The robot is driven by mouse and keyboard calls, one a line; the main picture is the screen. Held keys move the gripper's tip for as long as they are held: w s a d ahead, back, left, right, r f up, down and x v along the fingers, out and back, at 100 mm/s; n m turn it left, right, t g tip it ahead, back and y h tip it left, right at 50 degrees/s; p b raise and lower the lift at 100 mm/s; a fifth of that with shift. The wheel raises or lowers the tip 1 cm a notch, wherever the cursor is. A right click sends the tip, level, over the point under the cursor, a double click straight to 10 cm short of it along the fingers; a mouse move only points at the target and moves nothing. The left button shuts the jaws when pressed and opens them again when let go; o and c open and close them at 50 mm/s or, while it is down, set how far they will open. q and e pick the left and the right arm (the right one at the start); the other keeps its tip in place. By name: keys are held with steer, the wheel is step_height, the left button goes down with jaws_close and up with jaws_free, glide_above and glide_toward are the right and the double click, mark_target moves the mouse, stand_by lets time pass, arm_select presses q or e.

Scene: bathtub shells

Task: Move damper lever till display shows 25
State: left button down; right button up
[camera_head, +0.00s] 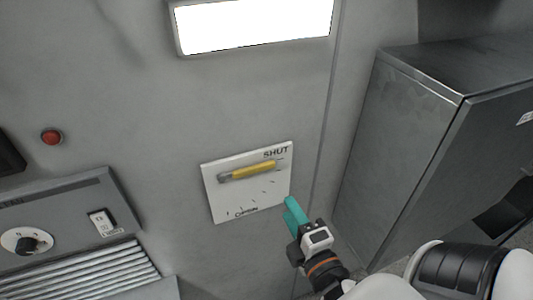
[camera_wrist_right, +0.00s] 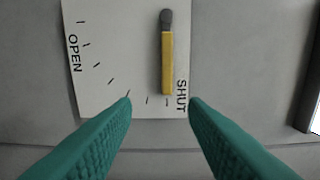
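The damper lever (camera_head: 250,171) is a yellow handle with a dark grey pivot on a white plate (camera_head: 222,203) marked SHUT and OPEN. It points to the right, close to the SHUT mark. In the right wrist view the lever (camera_wrist_right: 168,62) hangs from its pivot beside SHUT on the plate (camera_wrist_right: 120,30). My right gripper (camera_head: 293,212) has teal fingers and is below and right of the plate. In the wrist view its fingers (camera_wrist_right: 160,101) are apart and empty, with the lever's tip between and just beyond them. The display (camera_head: 253,24) above looks plain white; I read no number.
On the left are a red button (camera_head: 52,137), a panel with a round knob (camera_head: 27,242) and a slatted vent (camera_head: 85,275). The wall around the plate is clear.

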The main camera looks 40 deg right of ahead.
steer(key=r, duration=0.1)
steer(key=b, duration=0.6)
glide_toward(266, 168)
steer(key=x, duration=0.5)
steer(key=shift+f, duration=0.2)
steer(key=shift+w+d+r+p, duration=0.15)
steer(key=shift+w+p, duration=0.25)
steer(key=shift+w, duration=0.05)
steer(key=shift+w+d+r+p, duration=0.1)
steer(key=shift+w+r+p, duration=0.05)
steer(key=shift+w+p, duration=0.25)
steer(key=shift+w+d+f, duration=0.15)
steer(key=shift+w, duration=0.4)
jaws_close()
